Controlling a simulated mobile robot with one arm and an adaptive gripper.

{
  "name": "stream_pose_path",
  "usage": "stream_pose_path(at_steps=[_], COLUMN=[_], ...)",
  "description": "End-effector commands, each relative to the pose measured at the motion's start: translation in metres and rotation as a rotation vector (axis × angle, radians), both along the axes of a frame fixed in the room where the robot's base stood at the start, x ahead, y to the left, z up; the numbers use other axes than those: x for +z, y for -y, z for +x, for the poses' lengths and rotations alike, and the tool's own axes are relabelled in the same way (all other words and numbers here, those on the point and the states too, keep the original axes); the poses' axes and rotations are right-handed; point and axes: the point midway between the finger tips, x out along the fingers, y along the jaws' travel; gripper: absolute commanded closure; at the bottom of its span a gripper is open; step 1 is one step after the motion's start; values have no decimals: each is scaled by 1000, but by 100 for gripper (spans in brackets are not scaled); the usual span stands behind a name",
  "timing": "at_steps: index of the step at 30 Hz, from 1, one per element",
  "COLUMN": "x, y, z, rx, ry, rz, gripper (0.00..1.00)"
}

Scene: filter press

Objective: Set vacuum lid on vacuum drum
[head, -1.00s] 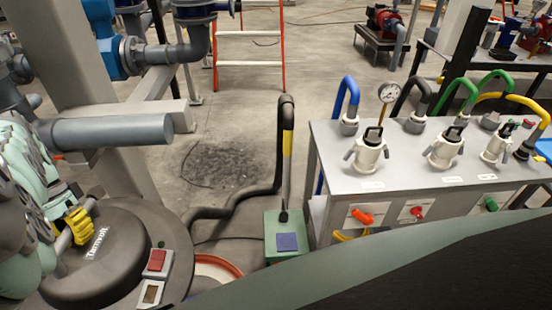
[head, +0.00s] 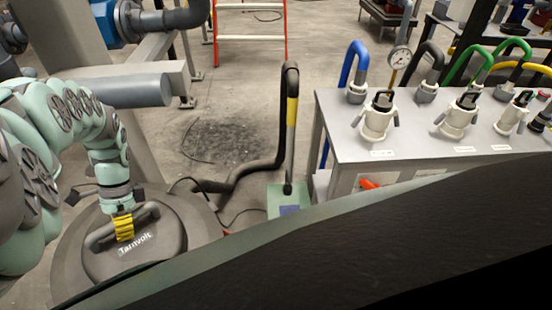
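The vacuum lid (head: 185,228) is a dark dome marked "Tarnvolt" with a wide grey-brown rim, at the lower left of the head view. My gripper (head: 124,228), with yellow fingers, comes down from above onto the lid's dark bar handle (head: 146,213). The fingers appear shut around the handle. The vacuum drum is not clearly visible; the lid and the dark foreground edge cover that area. Only a small reddish bit shows at the lid's right edge. I cannot tell whether the lid touches the drum.
A grey table (head: 345,150) with white pump fittings stands at the right. A grey pipe (head: 125,91) lies behind my arm. Concrete floor is open beyond.

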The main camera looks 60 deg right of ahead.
Motion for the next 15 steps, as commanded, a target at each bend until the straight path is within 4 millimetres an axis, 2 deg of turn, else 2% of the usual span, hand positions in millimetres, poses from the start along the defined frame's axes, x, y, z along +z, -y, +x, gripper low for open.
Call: stream_pose_path(at_steps=[1,6,9,15], x=[-20,-58,-73,-90], y=[7,23,32,41], z=[-9,-30,-40,-52], rx=[-102,-391,-522,-664], ry=[-8,-10,-8,-3], rz=[7,7,5,3], gripper=[100,100,100,100])
